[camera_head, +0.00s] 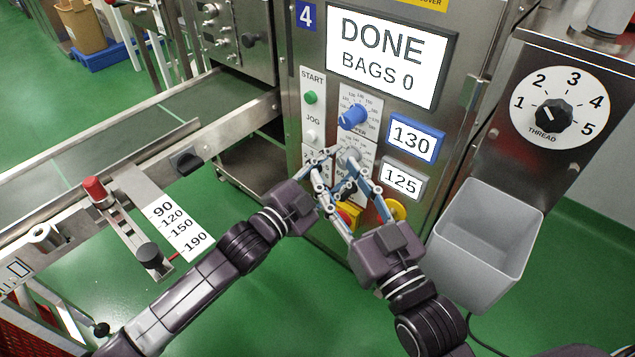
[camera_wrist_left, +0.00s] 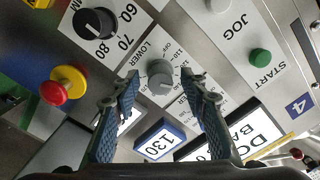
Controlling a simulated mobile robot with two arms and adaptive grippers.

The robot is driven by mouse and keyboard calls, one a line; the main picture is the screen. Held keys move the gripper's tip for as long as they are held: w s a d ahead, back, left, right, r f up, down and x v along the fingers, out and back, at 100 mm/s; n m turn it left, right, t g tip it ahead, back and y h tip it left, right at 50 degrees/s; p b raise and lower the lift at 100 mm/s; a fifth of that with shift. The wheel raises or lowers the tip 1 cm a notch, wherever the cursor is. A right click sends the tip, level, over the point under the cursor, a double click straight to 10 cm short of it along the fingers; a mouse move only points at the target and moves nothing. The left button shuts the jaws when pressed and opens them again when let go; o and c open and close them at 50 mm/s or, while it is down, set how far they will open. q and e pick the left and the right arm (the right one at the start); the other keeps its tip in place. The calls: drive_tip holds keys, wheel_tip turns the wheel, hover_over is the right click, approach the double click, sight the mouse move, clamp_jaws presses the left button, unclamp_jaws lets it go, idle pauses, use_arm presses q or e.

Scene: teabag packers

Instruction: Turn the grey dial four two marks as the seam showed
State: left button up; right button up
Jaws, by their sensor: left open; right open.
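The grey dial (camera_wrist_left: 160,78) sits on the panel marked LOWER. In the left wrist view it lies between the fingers of my left gripper (camera_wrist_left: 159,76), which is open with gaps on both sides. In the head view my left gripper (camera_head: 340,168) reaches the panel from the left, and fingers cover much of the grey dial (camera_head: 351,157). My right gripper (camera_head: 349,186) is open just below and right of it, its fingers overlapping the left's in the picture. The grey-framed display (camera_head: 402,180) reads 125. I cannot read the dial's exact mark.
The blue dial (camera_head: 353,116) is just above, with the blue-framed 130 display (camera_head: 411,138) beside it. The screen (camera_head: 386,56) reads DONE, BAGS 0. A black dial (camera_wrist_left: 95,22) and red stop button (camera_wrist_left: 63,86) are close. A grey bin (camera_head: 485,240) stands right.

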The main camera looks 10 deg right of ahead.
use_arm(q)
drive_tip(key=v, duration=0.9)
drive_tip(key=shift+s+a, duration=0.2)
drive_tip(key=shift+a, duration=0.05)
drive_tip(key=shift+s, duration=0.1)
